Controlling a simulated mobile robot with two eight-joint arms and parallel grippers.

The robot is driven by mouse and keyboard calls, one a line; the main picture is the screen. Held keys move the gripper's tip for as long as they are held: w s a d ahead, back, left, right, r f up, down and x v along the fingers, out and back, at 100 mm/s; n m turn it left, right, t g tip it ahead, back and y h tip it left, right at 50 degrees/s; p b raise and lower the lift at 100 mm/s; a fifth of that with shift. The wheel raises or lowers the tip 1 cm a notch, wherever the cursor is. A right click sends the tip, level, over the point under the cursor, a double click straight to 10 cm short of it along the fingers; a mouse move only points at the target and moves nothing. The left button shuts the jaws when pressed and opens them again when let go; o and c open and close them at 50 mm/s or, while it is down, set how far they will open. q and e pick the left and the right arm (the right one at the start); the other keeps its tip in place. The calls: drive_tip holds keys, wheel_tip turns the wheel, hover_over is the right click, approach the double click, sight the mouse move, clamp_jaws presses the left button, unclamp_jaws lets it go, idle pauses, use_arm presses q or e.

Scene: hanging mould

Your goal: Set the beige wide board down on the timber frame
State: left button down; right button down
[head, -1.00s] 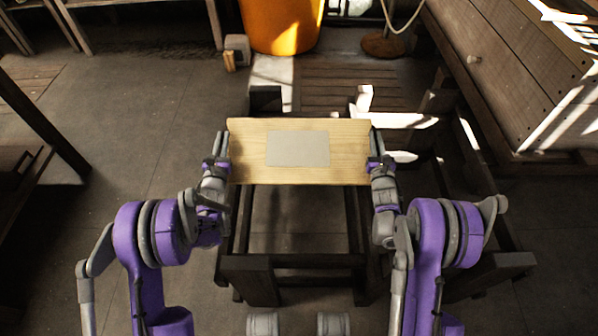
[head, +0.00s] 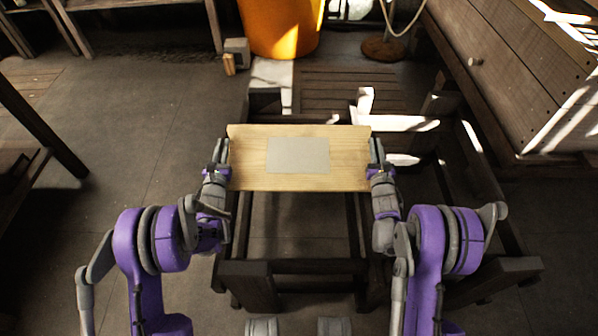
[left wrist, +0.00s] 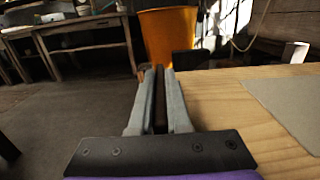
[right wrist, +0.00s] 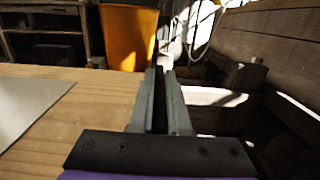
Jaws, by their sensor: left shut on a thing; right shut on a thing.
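The beige wide board (head: 250,172), light wood with a grey rectangle on its face, is held by its two short ends above the dark timber frame (head: 300,267). It also shows at the right of the left wrist view (left wrist: 225,95) and at the left of the right wrist view (right wrist: 100,95). My left gripper (head: 222,150) is shut on the board's left end. My right gripper (head: 378,150) is shut on its right end. The board hides part of the frame, and I cannot tell whether they touch.
An orange barrel (head: 280,25) stands behind the frame. A wooden cabinet (head: 535,60) is at the right and a dark table leg (head: 45,135) at the left. A small grey block (head: 237,50) lies on the floor near the barrel. The floor to the left is clear.

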use_arm(q)
drive_tip(key=shift+f, duration=0.1)
use_arm(e)
drive_tip(key=shift+f, duration=0.1)
use_arm(q)
drive_tip(key=shift+f, duration=0.65)
use_arm(e)
drive_tip(key=shift+f, duration=0.6)
use_arm(q)
drive_tip(key=c, duration=0.9)
unclamp_jaws()
use_arm(e)
drive_tip(key=c, duration=0.9)
unclamp_jaws()
use_arm(q)
drive_tip(key=shift+r, duration=0.1)
